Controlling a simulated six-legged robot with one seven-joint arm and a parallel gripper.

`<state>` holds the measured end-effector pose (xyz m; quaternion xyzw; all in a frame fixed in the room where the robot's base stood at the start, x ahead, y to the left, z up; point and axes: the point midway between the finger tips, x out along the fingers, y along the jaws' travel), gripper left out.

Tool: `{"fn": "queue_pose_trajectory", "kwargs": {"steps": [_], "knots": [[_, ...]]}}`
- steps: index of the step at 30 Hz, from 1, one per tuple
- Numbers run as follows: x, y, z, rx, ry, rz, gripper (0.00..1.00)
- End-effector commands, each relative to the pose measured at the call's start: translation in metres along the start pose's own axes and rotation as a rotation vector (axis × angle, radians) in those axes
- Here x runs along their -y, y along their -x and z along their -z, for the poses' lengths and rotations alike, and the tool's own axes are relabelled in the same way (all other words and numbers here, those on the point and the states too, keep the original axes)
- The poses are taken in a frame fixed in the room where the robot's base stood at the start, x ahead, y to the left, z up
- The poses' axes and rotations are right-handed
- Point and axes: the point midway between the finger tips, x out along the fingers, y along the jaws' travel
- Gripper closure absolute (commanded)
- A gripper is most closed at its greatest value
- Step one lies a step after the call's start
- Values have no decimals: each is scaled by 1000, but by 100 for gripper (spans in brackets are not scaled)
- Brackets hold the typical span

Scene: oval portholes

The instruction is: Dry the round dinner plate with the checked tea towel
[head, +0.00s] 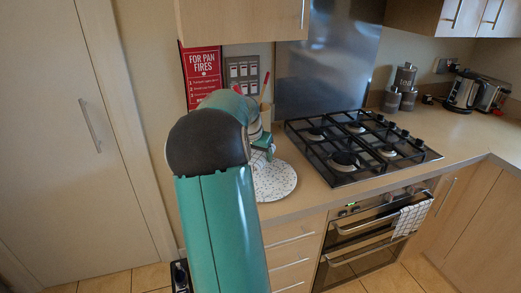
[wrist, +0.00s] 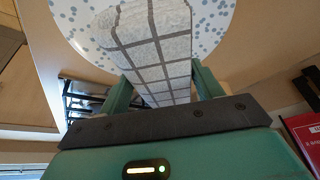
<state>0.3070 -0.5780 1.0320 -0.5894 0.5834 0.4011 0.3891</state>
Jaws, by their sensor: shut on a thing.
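The round dinner plate (head: 275,183), white with small blue-grey spots, lies flat on the counter left of the hob. In the wrist view the plate (wrist: 215,22) fills the top. My gripper (head: 265,146) is over the plate's far left part, its fingers (wrist: 163,92) shut on the checked tea towel (wrist: 152,38). The towel is pale with dark grid lines and hangs as a folded pad over the plate. I cannot tell whether it touches the plate. My arm hides the plate's left side in the head view.
A black gas hob (head: 355,148) is right of the plate. A second checked cloth (head: 408,220) hangs on the oven handle. A utensil pot (head: 254,127) stands behind my gripper. Canisters (head: 404,78) and a kettle (head: 462,92) stand farther right. A wall cabinet (head: 240,20) overhangs the counter.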

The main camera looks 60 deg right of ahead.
Motion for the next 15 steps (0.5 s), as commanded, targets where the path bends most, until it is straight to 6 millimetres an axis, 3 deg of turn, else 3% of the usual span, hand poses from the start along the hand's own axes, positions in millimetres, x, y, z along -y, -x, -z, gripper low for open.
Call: {"fn": "queue_pose_trajectory", "kwargs": {"steps": [5,15], "knots": [[-11,1,1,-1,-20,-4,53],[-10,-29,-13,0,-18,-4,53]]}}
